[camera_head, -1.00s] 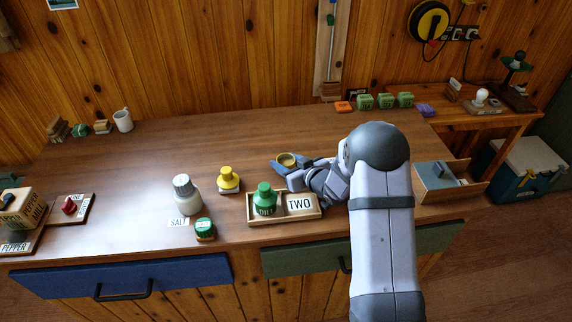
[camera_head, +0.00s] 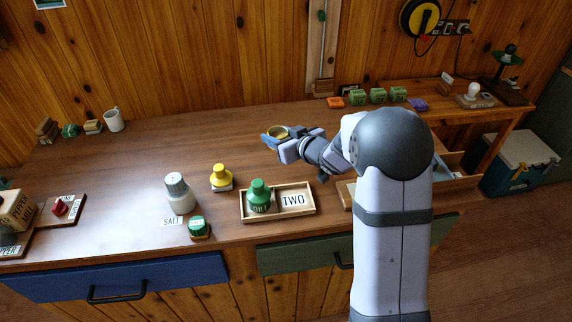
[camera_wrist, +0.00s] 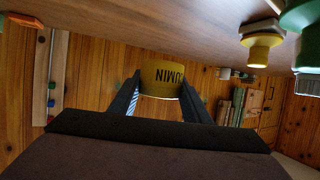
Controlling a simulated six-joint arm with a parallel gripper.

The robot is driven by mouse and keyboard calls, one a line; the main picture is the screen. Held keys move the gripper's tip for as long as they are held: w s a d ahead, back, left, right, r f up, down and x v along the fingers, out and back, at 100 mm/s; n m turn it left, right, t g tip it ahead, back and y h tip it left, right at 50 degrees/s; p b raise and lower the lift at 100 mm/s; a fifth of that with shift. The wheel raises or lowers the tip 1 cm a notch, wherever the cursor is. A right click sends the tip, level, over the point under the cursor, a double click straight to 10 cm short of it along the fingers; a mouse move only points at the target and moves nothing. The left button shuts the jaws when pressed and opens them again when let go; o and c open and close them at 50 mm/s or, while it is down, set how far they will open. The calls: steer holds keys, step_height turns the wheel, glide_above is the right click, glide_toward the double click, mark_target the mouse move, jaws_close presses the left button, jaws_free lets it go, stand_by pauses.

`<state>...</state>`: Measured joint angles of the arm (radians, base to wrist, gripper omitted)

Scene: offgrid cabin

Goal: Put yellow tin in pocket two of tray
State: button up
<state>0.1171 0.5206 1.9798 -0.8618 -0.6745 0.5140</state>
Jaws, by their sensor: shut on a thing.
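My gripper (camera_head: 272,139) is shut on a yellow tin (camera_head: 279,131) and holds it behind the tray, seemingly above the counter. In the wrist view the yellow tin (camera_wrist: 160,77) sits between the two fingers, and its label, upside down in the picture, ends in "UMIN". The wooden tray (camera_head: 279,211) lies on the counter. Its left pocket holds a green-lidded tin (camera_head: 259,194) marked DILL. Its right pocket, marked TWO (camera_head: 293,200), is empty.
A pepper mill box (camera_head: 14,211) is at far left. A mug (camera_head: 114,120) stands at the back left. The middle of the counter is clear.

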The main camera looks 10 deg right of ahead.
steer(key=shift+s+a+r, duration=0.15)
steer(key=shift+s+a, duration=0.15)
steer(key=shift+a, duration=0.05)
steer(key=s+a+m+h+p, duration=0.2)
steer(key=s+p, duration=0.3)
steer(key=m+t+h+p, duration=0.1)
steer(key=m+h+p, duration=0.1)
steer(key=m+h, duration=0.1)
glide_above(291, 184)
steer(key=s, duration=0.5)
steer(key=shift+w+f, duration=0.2)
steer(key=shift+f, duration=2.75)
steer(key=shift+f+p, duration=0.4)
steer(key=shift+f, duration=1.45)
steer(key=shift+f, duration=0.1)
